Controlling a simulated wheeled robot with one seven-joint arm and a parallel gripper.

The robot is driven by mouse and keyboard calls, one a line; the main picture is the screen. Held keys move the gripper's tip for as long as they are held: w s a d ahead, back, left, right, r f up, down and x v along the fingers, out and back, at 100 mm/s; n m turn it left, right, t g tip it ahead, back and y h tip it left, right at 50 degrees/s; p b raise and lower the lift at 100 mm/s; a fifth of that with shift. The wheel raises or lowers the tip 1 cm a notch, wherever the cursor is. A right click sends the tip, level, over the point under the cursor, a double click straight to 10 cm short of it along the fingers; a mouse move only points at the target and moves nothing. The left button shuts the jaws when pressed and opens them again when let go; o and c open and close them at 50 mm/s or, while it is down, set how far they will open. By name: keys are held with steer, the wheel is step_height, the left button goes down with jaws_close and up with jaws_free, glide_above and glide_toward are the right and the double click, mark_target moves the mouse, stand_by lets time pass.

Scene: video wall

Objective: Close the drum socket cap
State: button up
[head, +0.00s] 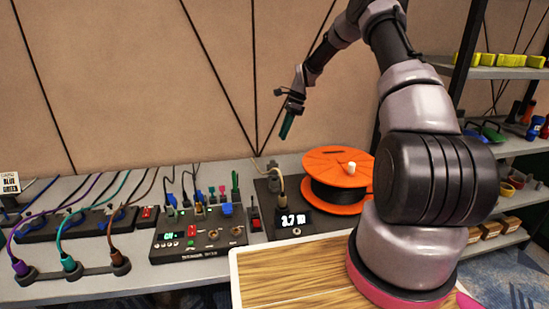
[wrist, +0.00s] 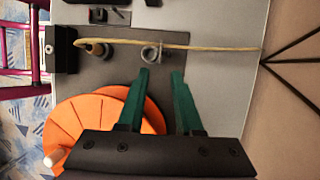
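The orange cable drum (head: 338,165) stands on the bench beside a small black box with a lit display (head: 292,220). In the wrist view the drum (wrist: 90,112) is at lower left and the black box (wrist: 61,50) at upper left. My gripper (wrist: 162,74) has two green fingers, apart and empty, pointing toward this ring. In the head view my gripper (head: 287,124) hangs above the bench.
A control panel (head: 200,232) with switches and plugs stands left of the drum. Purple, teal and brown cables (head: 66,230) lie further left. A wooden-topped surface (head: 290,275) is in front. Shelves with coloured items (head: 505,73) stand right. The wall (head: 130,80) is behind.

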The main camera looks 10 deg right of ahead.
mark_target(272, 166)
steer(key=x, duration=1)
steer(key=shift+f, duration=0.25)
steer(key=shift+a, duration=0.15)
jaws_close()
steer(key=shift+w, duration=0.1)
stand_by(0.9)
